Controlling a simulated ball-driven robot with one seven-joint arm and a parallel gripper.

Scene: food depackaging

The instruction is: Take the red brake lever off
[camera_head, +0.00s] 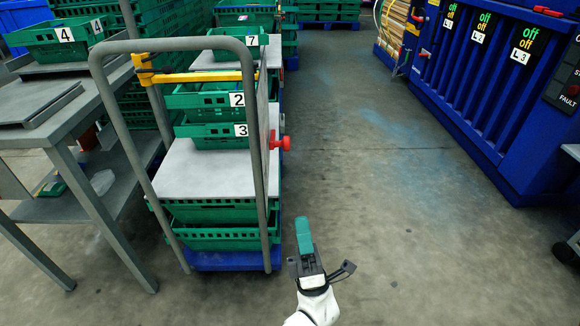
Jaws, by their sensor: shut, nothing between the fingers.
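The red brake lever (280,142) sticks out from the right side of the grey-framed cart (262,200), at about mid-height. My gripper (302,222) is at the lower middle, to the right of the cart's near end. Its teal fingers are shut together with nothing in them. It is apart from the lever, which shows above and slightly left of it in the picture.
The cart carries green crates (202,134) on a blue base. Its curved tube handle (165,45) and a yellow bar (200,77) face me. A grey table (50,115) stands left. Blue machines (480,110) stand right. The floor between is clear.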

